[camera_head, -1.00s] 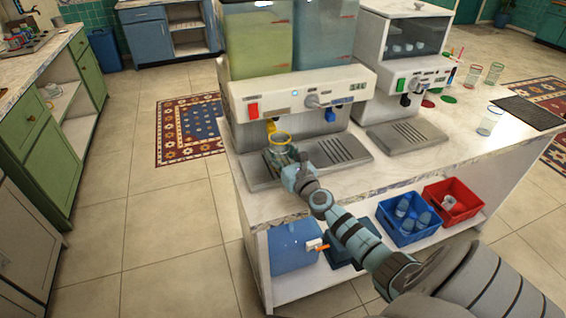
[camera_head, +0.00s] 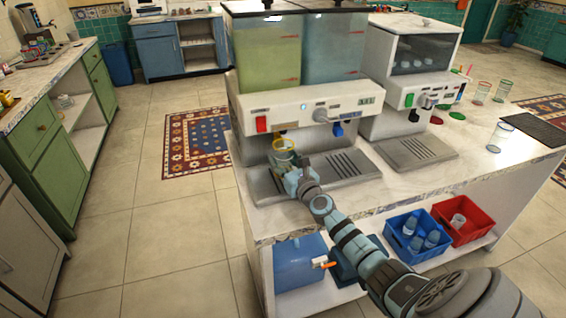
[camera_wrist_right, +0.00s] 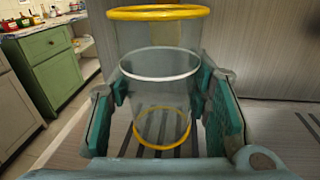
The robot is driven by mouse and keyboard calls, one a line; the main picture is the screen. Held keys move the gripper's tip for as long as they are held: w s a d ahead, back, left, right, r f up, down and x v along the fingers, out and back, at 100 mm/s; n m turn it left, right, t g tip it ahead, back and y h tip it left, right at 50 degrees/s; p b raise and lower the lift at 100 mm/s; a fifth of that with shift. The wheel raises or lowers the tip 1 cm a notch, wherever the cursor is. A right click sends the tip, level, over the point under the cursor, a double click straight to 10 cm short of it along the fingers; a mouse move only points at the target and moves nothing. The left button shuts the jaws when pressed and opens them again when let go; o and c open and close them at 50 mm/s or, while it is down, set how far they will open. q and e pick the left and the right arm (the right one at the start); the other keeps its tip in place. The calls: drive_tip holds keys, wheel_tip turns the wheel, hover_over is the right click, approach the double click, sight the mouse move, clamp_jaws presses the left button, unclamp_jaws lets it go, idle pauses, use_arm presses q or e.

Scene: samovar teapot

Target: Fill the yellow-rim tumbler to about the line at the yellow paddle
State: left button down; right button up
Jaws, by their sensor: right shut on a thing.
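The yellow-rim tumbler (camera_head: 283,144) is clear and upright under the left side of the drink dispenser (camera_head: 305,112). My right gripper (camera_head: 291,178) is shut around its sides. In the right wrist view the tumbler (camera_wrist_right: 160,84) stands between the two teal fingers (camera_wrist_right: 160,98), with a white ring partway up and a yellow ring at its base. I cannot tell whether it holds any liquid. The yellow paddle is not clearly visible; the tumbler's rim is close to where it hangs. My left gripper is not in view.
The dispenser's drip tray (camera_head: 330,168) lies below the tumbler. A blue paddle (camera_head: 337,129) hangs to its right. A second machine (camera_head: 408,80) stands at right, with tumblers (camera_head: 500,137) beyond it. Blue (camera_head: 416,238) and red (camera_head: 461,218) crates sit on the lower shelf.

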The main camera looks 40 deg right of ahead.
sight(285, 166)
drive_tip(key=shift+w+d, duration=0.15)
drive_tip(key=shift+w, duration=0.4)
drive_tip(key=shift+s, duration=0.1)
idle(4.0)
drive_tip(key=shift+s+a+p, duration=0.2)
drive_tip(key=shift+s+p, duration=0.05)
drive_tip(key=shift+s, duration=0.35)
drive_tip(key=shift+s+a+p, duration=0.2)
drive_tip(key=shift+s, duration=0.35)
drive_tip(key=shift+s+a+p, duration=0.2)
drive_tip(key=shift+s, duration=0.4)
drive_tip(key=shift+s+a+p, duration=0.2)
drive_tip(key=shift+s, duration=0.35)
drive_tip(key=shift+s+a, duration=0.15)
drive_tip(key=shift+s, duration=0.1)
drive_tip(key=shift+s+a+p, duration=0.3)
drive_tip(key=shift+s+a, duration=0.2)
drive_tip(key=shift+s, duration=1)
drive_tip(key=shift+s+a+p, duration=0.3)
drive_tip(key=shift+s+a, duration=0.25)
drive_tip(key=shift+s, duration=0.95)
drive_tip(key=shift+s+a+p, duration=0.3)
drive_tip(key=shift+s+a, duration=0.2)
drive_tip(key=shift+s, duration=1)
